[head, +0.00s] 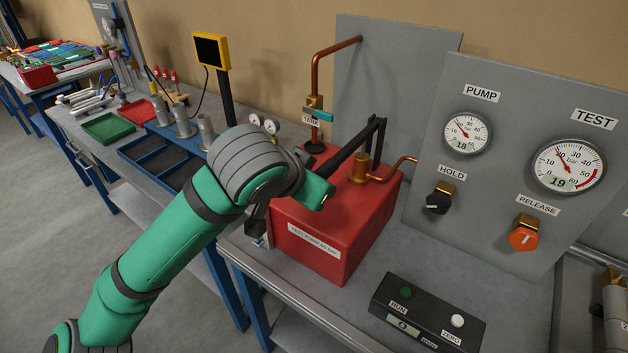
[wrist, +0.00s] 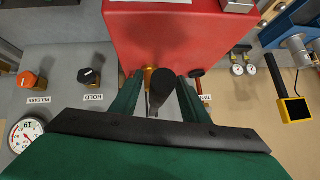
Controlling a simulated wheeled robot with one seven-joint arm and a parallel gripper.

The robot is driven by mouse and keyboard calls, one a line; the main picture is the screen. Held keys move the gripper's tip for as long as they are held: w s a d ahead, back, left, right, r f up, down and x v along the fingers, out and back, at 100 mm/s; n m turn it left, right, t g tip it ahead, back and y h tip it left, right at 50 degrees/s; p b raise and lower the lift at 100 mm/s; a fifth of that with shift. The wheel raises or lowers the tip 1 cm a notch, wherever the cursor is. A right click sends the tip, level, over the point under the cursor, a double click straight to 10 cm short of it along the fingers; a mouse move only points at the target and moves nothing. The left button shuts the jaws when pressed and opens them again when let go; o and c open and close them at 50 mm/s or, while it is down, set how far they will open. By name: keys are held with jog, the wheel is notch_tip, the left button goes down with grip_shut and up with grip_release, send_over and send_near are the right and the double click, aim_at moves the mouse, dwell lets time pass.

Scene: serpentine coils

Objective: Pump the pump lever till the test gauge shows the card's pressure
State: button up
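The black pump lever (head: 348,150) slants down from its bracket on the red test pump (head: 315,255) toward my gripper. In the wrist view the lever's dark end (wrist: 160,90) lies between the two green fingers of my gripper (wrist: 159,98). The fingers look apart, with gaps on both sides of the lever. In the head view my arm hides most of the gripper. The TEST gauge (head: 568,166) reads 19 bar. The smaller PUMP gauge (head: 466,133) reads 18. I cannot make out a pressure card.
A black HOLD knob (head: 439,198) and an orange RELEASE knob (head: 523,233) are on the grey panel right of the pump. A box with RUN and ZERO buttons (head: 425,315) lies in front. A yellow-framed screen (head: 210,51) stands behind my arm. Copper pipes rise behind the pump.

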jog(key=v, duration=1)
jog(key=shift+s+a+r, duration=0.2)
jog(key=shift+s+r, duration=0.05)
jog(key=shift+w+d, duration=0.1)
dwell(1.8)
